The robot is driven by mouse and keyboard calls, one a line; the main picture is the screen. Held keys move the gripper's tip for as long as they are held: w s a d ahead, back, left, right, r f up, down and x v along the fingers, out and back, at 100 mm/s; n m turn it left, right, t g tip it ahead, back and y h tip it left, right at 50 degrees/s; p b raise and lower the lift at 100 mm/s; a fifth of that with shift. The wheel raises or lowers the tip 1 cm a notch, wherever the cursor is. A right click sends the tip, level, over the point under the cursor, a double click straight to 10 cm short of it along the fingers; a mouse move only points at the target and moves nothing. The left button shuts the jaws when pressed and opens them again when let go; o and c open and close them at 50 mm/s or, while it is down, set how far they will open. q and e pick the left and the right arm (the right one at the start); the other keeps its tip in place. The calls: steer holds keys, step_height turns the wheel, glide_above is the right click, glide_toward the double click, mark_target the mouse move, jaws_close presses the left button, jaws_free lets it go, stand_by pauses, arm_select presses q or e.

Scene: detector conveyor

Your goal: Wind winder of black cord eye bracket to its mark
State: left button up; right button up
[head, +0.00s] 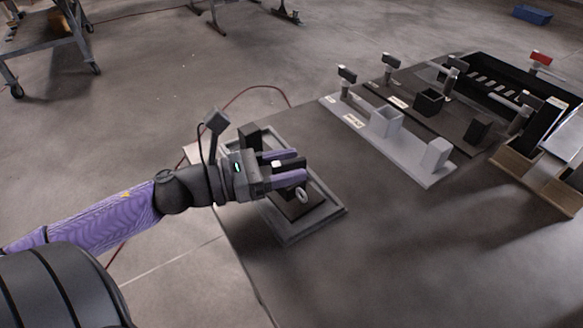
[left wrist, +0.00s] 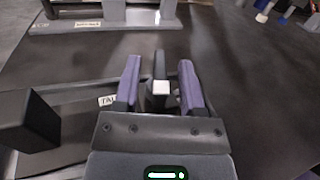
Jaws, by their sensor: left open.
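My left gripper (head: 303,167) is open over a dark bracket unit in a light grey frame (head: 335,212). Its two purple fingers also show in the left wrist view (left wrist: 160,62), with a white-topped piece (left wrist: 161,87) between them; I cannot tell whether they touch it. A pale ring (head: 301,195) shows just below the fingertips. A black upright block (head: 250,135) stands at the unit's far end, and it also shows in the left wrist view (left wrist: 30,122). A partly covered label (left wrist: 107,100) lies beside the fingers. The mark cannot be made out.
To the right stand a light grey base (head: 405,156) with a box and a block, and a black base (head: 455,128) with dark boxes. A black conveyor (head: 490,75) and a wooden-edged stand (head: 545,182) lie beyond. The dark table is clear in front.

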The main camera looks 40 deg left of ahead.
arm_select(q)
steer(key=shift+w+d, duration=0.15)
steer(key=shift+w, duration=0.05)
steer(key=c, duration=0.3)
jaws_close()
arm_select(e)
steer(key=shift+w+a+f, duration=0.15)
steer(key=shift+w+a, duration=0.05)
steer(key=shift+w, duration=0.1)
steer(key=shift+d, duration=0.1)
